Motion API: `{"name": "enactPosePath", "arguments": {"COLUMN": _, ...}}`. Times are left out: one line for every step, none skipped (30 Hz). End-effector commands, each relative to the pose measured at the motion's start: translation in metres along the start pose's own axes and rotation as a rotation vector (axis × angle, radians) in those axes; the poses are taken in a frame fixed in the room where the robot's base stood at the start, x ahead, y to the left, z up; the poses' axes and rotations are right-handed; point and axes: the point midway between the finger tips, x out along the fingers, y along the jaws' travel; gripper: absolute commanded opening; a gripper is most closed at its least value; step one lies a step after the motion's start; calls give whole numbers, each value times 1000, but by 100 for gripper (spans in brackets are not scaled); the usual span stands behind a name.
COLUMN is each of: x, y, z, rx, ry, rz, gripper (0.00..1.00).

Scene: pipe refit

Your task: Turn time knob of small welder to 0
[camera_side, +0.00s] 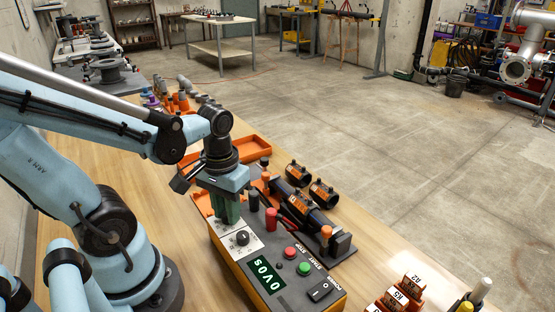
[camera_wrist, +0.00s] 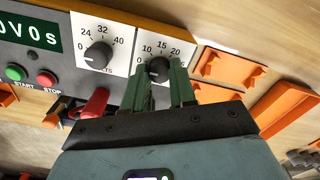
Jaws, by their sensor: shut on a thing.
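The small welder (camera_side: 285,265) is an orange and grey box on the bench, with its display (camera_side: 268,273) reading 0V0s. In the wrist view, the display (camera_wrist: 28,33) shows at the left. The black time knob (camera_wrist: 158,68) sits on the white dial plate marked 10, 15, 20. My gripper (camera_wrist: 160,75) has its green fingers on either side of this knob, shut on it. The knob's pointer is too hidden to read. In the side view, my gripper (camera_side: 228,212) hides the time knob. The volts knob (camera_wrist: 97,55) stands to its left in the wrist view, with its own 24, 32, 40 scale.
The red plug (camera_wrist: 93,104) stands close to my fingers in the wrist view. Green start (camera_side: 303,269) and red stop (camera_side: 290,252) buttons and a power switch (camera_side: 321,291) are on the panel. A clamp with black pipe (camera_side: 305,208) lies beside the welder. Orange trays (camera_wrist: 225,67) lie nearby.

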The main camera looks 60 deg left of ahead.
Motion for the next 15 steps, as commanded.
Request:
{"name": "enactPosePath", "arguments": {"x": 0, "y": 0, "z": 0, "rx": -6, "ry": -2, "rz": 0, "gripper": 0}}
{"name": "enactPosePath", "arguments": {"x": 0, "y": 0, "z": 0, "rx": -7, "ry": -2, "rz": 0, "gripper": 0}}
{"name": "enactPosePath", "arguments": {"x": 0, "y": 0, "z": 0, "rx": -9, "ry": -2, "rz": 0, "gripper": 0}}
{"name": "enactPosePath", "arguments": {"x": 0, "y": 0, "z": 0, "rx": -9, "ry": -2, "rz": 0, "gripper": 0}}
{"name": "enactPosePath", "arguments": {"x": 0, "y": 0, "z": 0, "rx": -9, "ry": -2, "rz": 0, "gripper": 0}}
{"name": "enactPosePath", "arguments": {"x": 0, "y": 0, "z": 0, "rx": -9, "ry": -2, "rz": 0, "gripper": 0}}
{"name": "enactPosePath", "arguments": {"x": 0, "y": 0, "z": 0, "rx": -9, "ry": -2, "rz": 0, "gripper": 0}}
{"name": "enactPosePath", "arguments": {"x": 0, "y": 0, "z": 0, "rx": -9, "ry": -2, "rz": 0, "gripper": 0}}
{"name": "enactPosePath", "arguments": {"x": 0, "y": 0, "z": 0, "rx": -9, "ry": -2, "rz": 0, "gripper": 0}}
{"name": "enactPosePath", "arguments": {"x": 0, "y": 0, "z": 0, "rx": -9, "ry": -2, "rz": 0, "gripper": 0}}
{"name": "enactPosePath", "arguments": {"x": 0, "y": 0, "z": 0, "rx": -9, "ry": -2, "rz": 0, "gripper": 0}}
{"name": "enactPosePath", "arguments": {"x": 0, "y": 0, "z": 0, "rx": -8, "ry": -2, "rz": 0, "gripper": 0}}
{"name": "enactPosePath", "arguments": {"x": 0, "y": 0, "z": 0, "rx": -8, "ry": -2, "rz": 0, "gripper": 30}}
{"name": "enactPosePath", "arguments": {"x": 0, "y": 0, "z": 0, "rx": -8, "ry": -2, "rz": 0, "gripper": 35}}
{"name": "enactPosePath", "arguments": {"x": 0, "y": 0, "z": 0, "rx": -8, "ry": -2, "rz": 0, "gripper": 41}}
